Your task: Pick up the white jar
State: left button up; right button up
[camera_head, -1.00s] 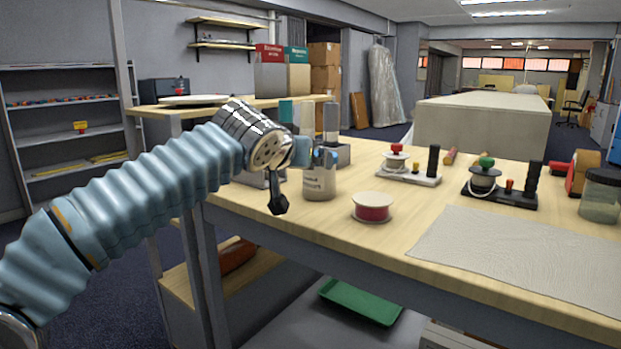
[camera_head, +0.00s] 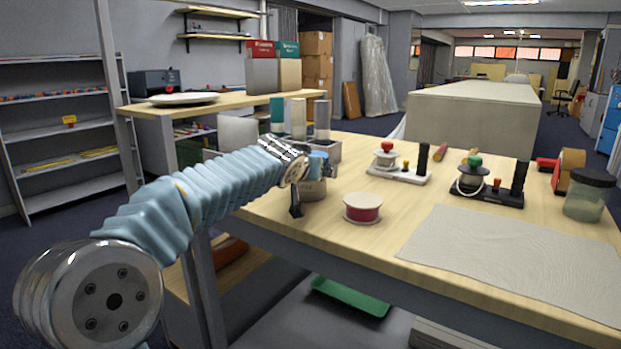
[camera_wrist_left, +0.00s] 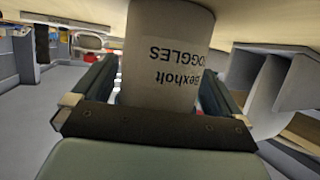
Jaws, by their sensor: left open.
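The white jar (camera_head: 315,191) stands on the wooden table near its front-left edge. My left gripper (camera_head: 312,178) is right at it and hides its upper part in the head view. In the left wrist view the jar (camera_wrist_left: 165,55) appears upside down, with dark lettering that includes "GOGGLES". It lies between the two fingers of my left gripper (camera_wrist_left: 155,95), which are spread open on either side of it. I cannot tell whether either finger touches it. My right gripper is not in view.
A red spool with white rims (camera_head: 362,208) stands just right of the jar. A white-based device (camera_head: 400,175), a black-based one (camera_head: 486,195) and a lidded glass jar (camera_head: 588,200) stand farther right. A cloth (camera_head: 515,258) covers the front right.

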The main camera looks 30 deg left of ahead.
pick_arm(q)
jog(key=shift+c, duration=0.5)
jog(key=c, duration=0.7)
jog(key=shift+r, duration=0.1)
